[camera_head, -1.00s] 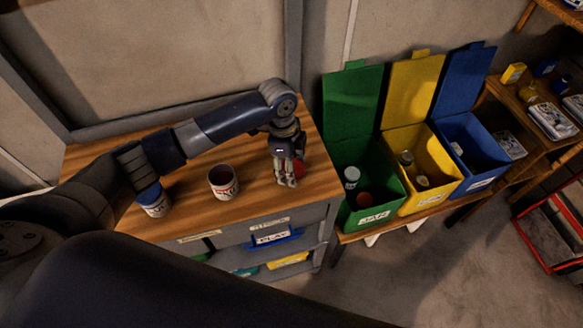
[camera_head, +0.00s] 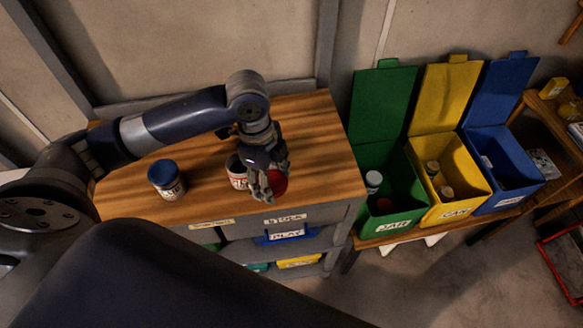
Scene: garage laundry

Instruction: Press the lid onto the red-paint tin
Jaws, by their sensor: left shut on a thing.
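The red-paint tin (camera_head: 235,176), white with red lettering, stands upright on the wooden bench top. My gripper and forearm partly cover it, and its opening is mostly hidden. My left gripper (camera_head: 267,191) points down just to the right of the tin, shut on the red lid (camera_head: 279,184). The lid shows as a red disc behind and beside the fingers. It appears to be to the right of the tin's rim; its exact height above the bench I cannot tell. My right gripper is not in view.
Open green (camera_head: 390,222), yellow (camera_head: 452,208) and blue (camera_head: 512,190) bins stand to the right. Labelled shelves are below the bench top. The right part of the bench top is clear.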

